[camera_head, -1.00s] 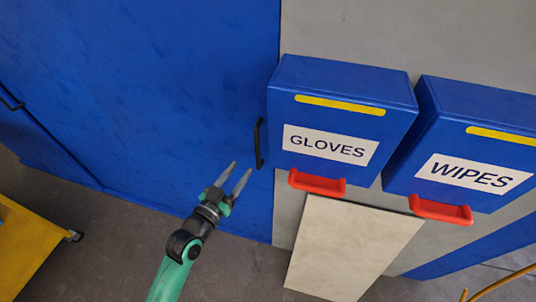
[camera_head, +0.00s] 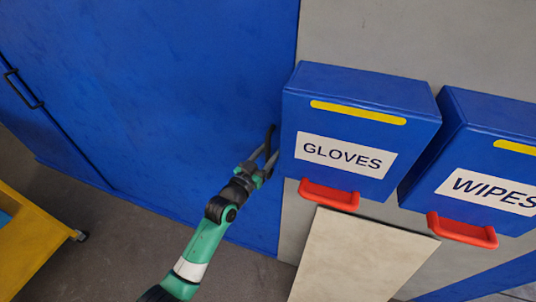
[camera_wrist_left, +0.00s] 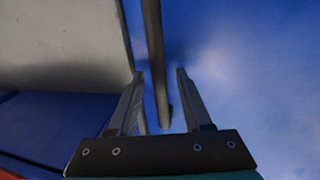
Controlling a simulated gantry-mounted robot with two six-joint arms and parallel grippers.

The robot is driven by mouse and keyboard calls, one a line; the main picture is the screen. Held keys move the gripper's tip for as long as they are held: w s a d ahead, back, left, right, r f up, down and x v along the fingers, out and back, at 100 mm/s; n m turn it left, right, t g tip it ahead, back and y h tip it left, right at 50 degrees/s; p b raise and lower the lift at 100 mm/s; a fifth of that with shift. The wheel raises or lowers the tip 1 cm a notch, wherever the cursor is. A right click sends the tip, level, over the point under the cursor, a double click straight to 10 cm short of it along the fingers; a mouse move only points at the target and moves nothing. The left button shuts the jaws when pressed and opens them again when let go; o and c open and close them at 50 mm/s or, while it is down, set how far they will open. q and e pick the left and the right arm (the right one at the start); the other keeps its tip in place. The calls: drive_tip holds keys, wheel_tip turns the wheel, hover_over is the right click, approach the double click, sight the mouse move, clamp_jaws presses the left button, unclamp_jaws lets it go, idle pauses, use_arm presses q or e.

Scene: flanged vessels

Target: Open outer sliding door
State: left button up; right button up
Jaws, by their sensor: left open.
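The blue sliding door (camera_head: 170,90) fills the left and middle of the head view, its right edge against a grey wall. A black bar handle (camera_head: 270,138) stands near that edge. My left gripper (camera_head: 264,158) is at the lower part of the handle. In the left wrist view the handle (camera_wrist_left: 154,50) runs down between the two open fingers of the gripper (camera_wrist_left: 158,85), with a gap visible to the right finger. Whether the left finger touches it I cannot tell. My right gripper is not in view.
A blue GLOVES box (camera_head: 350,115) with a red tray hangs just right of the handle, close to my gripper. A WIPES box (camera_head: 480,150) hangs beyond it. A yellow cart (camera_head: 30,245) stands at lower left. A second black handle (camera_head: 22,88) is at far left.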

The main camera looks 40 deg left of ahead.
use_arm(q)
clamp_jaws()
idle(1.4)
